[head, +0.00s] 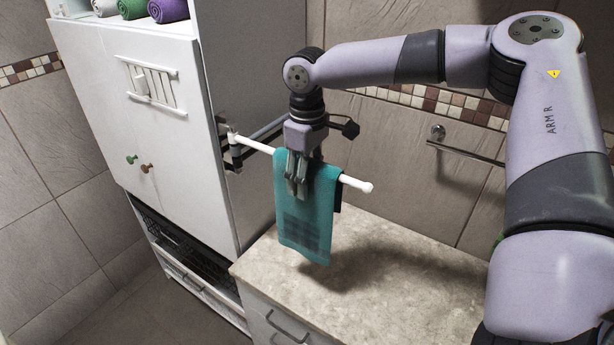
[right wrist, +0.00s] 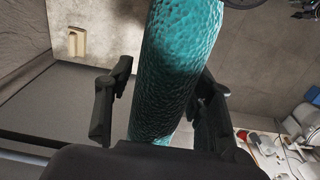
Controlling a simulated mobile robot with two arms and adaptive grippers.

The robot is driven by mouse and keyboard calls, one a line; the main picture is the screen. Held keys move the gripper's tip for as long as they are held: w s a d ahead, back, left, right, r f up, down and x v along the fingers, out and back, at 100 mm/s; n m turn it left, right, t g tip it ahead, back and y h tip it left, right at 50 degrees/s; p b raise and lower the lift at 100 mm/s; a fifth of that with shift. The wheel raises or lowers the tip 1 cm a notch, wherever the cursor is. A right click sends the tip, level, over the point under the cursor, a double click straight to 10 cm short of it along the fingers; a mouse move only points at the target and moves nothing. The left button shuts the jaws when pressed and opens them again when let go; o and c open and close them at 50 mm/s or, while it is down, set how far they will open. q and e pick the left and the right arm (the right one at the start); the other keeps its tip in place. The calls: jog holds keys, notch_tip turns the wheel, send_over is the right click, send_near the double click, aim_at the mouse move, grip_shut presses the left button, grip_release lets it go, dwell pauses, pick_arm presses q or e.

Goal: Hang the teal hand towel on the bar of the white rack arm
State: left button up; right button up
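The teal hand towel (head: 306,223) is draped over the white bar (head: 257,146) of the rack arm, which juts out from the cabinet's side. Its front part hangs down before the counter, and a dark edge shows behind it at the right. My right gripper (head: 297,188) points down at the towel's top, at the bar. In the right wrist view the towel (right wrist: 170,85) lies between the spread fingers of the right gripper (right wrist: 160,118), with a clear gap on the left finger's side. The right finger is partly hidden by the towel. My left gripper is not in view.
A white cabinet (head: 140,120) stands left, with rolled towels (head: 168,10) on its top shelf. A stone-topped counter (head: 400,275) lies below the towel. A metal wall bar (head: 465,153) is fixed to the tiles at the right. Bare floor shows at lower left.

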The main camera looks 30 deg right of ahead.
jog(key=shift+o, duration=0.9)
